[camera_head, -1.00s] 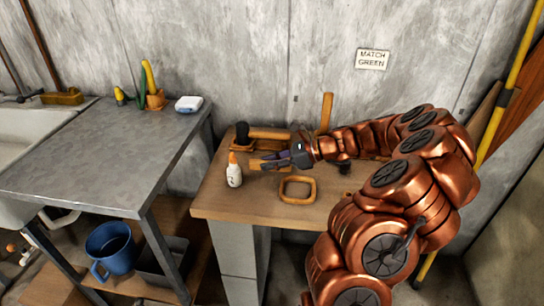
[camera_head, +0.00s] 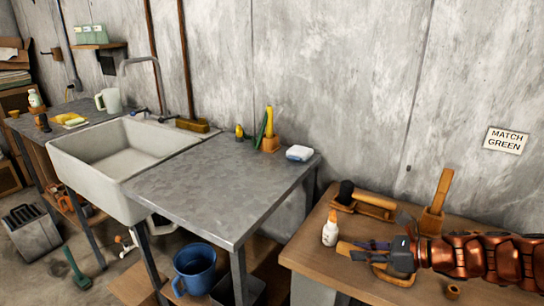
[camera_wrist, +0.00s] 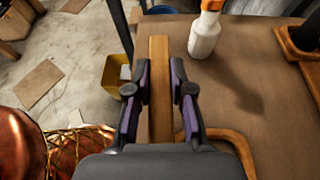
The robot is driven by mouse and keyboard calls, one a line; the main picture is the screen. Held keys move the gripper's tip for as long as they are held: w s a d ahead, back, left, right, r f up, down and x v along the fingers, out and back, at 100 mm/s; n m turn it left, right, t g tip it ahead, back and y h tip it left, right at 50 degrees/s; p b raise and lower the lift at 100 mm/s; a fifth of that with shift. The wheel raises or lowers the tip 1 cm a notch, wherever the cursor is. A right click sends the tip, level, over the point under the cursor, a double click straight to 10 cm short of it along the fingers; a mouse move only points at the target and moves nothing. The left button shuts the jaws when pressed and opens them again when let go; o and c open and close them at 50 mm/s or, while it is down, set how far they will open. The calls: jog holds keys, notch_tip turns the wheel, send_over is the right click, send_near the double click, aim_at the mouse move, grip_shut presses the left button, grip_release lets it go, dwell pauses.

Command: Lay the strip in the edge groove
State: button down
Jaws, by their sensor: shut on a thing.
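My gripper (camera_head: 376,249) is shut on a wooden strip (camera_wrist: 159,78) and holds it above the wooden workbench (camera_wrist: 262,100). The strip also shows in the head view (camera_head: 346,249), its end sticking out left past the fingers. In the wrist view my gripper (camera_wrist: 160,92) has one dark finger on each side of the strip, which points away from the wrist. A rounded wooden frame (camera_head: 393,276) lies on the bench, partly hidden by my gripper. I cannot make out a groove in either view.
A white bottle with an orange cap (camera_head: 330,232) stands close to the strip. A dark-handled wooden tool (camera_head: 372,206) and an upright wooden block (camera_head: 432,222) stand behind my gripper. A metal table (camera_head: 225,190) and a sink (camera_head: 85,168) are to the left.

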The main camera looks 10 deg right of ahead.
jog(key=shift+w+a+r, duration=0.15)
jog(key=shift+w+r, duration=0.1)
jog(key=shift+r, duration=0.05)
jog(key=w+a+r+m+t+h, duration=0.2)
jog(key=w+a+r+m+h, duration=0.15)
jog(key=w+a, duration=0.4)
jog(key=w+a+r+m+t+h, duration=0.25)
jog(key=w+a+r, duration=0.2)
jog(key=w, duration=0.65)
notch_tip(320, 180, up, 12)
jog(key=m+h+p, duration=0.7)
jog(key=h+p, duration=0.1)
jog(key=p, duration=0.5)
jog(key=shift+a+m+h, duration=0.3)
